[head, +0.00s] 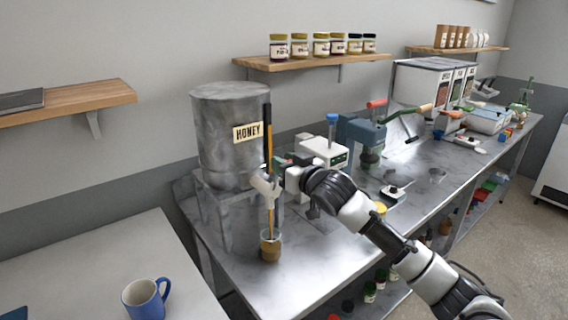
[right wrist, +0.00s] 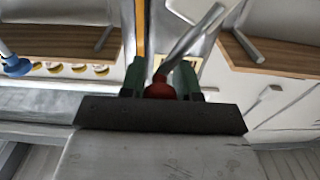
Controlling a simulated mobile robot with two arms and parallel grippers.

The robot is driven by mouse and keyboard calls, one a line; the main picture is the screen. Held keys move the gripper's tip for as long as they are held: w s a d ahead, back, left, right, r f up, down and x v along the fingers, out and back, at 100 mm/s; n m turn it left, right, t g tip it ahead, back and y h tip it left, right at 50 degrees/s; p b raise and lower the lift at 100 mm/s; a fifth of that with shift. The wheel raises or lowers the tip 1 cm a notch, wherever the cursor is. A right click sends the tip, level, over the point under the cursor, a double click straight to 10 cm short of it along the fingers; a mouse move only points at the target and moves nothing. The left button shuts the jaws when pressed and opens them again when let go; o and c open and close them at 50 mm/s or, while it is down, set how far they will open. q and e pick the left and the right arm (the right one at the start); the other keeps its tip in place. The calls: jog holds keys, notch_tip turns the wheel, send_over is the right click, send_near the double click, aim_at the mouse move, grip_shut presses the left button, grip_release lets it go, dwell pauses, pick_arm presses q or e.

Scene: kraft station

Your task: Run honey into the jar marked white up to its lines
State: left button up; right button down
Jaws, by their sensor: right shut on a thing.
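The grey honey drum (head: 222,150) stands on a stand at the left end of the steel bench, with a HONEY label and a black-and-amber upright strip on its front. A jar (head: 270,248) stands upright on the bench below the tap. An amber line (head: 270,220) runs down from the tap area into the jar. The jar looks amber over most of its height, with a paler rim; its lines and marking are too small to read. My right gripper (head: 284,178) is shut on the tap lever (right wrist: 190,48), whose red end (right wrist: 160,88) shows between the fingers. My left gripper is not in view.
A white scale-like device (head: 325,152) and a blue-grey machine (head: 362,135) stand right of the drum. A blue mug (head: 146,299) is on the white table at left. Several lidded jars (head: 321,46) line the wall shelf.

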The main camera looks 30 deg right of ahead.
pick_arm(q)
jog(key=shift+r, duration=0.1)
pick_arm(e)
jog(key=shift+d+f, duration=0.3)
jog(key=shift+f, duration=0.15)
pick_arm(q)
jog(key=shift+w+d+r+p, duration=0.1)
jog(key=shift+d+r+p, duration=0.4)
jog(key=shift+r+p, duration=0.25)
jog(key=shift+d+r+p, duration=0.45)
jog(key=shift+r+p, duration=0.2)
jog(key=shift+p, duration=0.1)
pick_arm(e)
jog(key=shift+w+d+f+m, duration=0.1)
jog(key=shift+d+f+m, duration=0.6)
jog(key=shift+m, duration=0.65)
jog(key=shift+d+f+m, duration=0.45)
jog(key=shift+f+m, duration=0.4)
jog(key=shift+m, duration=0.45)
jog(key=shift+w+d+f+m, duration=0.1)
jog(key=shift+d+f+m, duration=0.6)
jog(key=shift+m, duration=0.65)
jog(key=shift+f, duration=0.1)
jog(key=c, duration=1.1)
grip_release()
jog(key=shift+c, duration=0.2)
jog(key=o, duration=0.3)
jog(key=shift+o, duration=0.2)
jog(key=shift+r, duration=0.25)
jog(key=shift+s, duration=0.1)
